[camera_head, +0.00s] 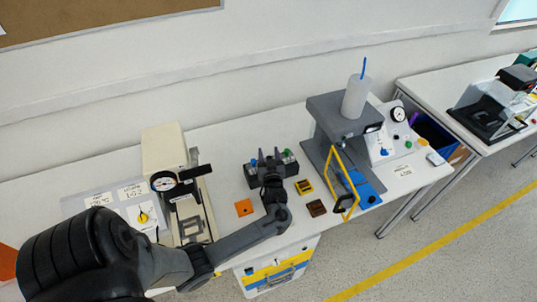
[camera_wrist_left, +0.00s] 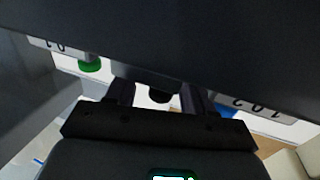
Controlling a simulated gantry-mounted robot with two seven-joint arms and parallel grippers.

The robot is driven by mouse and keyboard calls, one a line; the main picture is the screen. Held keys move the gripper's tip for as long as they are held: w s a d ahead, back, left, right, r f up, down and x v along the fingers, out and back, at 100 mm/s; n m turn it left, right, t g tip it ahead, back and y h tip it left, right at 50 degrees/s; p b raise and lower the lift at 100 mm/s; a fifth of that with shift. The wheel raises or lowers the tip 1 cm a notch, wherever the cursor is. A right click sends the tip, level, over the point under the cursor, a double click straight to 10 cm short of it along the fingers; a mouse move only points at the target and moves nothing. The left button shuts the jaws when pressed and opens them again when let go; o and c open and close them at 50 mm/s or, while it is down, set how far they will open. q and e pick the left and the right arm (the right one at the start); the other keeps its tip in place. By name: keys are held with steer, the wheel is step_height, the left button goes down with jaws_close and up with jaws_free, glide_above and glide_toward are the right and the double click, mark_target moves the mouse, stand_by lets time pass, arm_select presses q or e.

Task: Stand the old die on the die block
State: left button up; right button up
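A dark grey block (camera_head: 254,180) with raised posts, a green cap (camera_head: 288,154) and small labels stands mid-table; I take it as the die block. My left gripper (camera_head: 269,158) is over this block, pointing away from me. In the left wrist view its two fingers (camera_wrist_left: 157,95) stand apart, with a small black round part (camera_wrist_left: 160,96) between them and no clear contact. A large dark surface hides much of that view. I cannot tell which object is the old die. My right gripper is not in view.
A grey press (camera_head: 325,112) with an open yellow guard frame (camera_head: 344,180) stands to the right. Small yellow (camera_head: 304,187) and brown (camera_head: 316,208) blocks lie before it, and an orange square (camera_head: 244,208) lies left. A gauge device (camera_head: 163,150) stands further left.

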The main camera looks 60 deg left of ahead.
arm_select(q)
steer(key=shift+r, duration=0.1)
steer(key=shift+r, duration=0.15)
steer(key=shift+s+d, duration=0.15)
steer(key=shift+d, duration=0.25)
steer(key=v, duration=0.5)
steer(key=shift+p, duration=0.35)
steer(key=shift+v, duration=0.8)
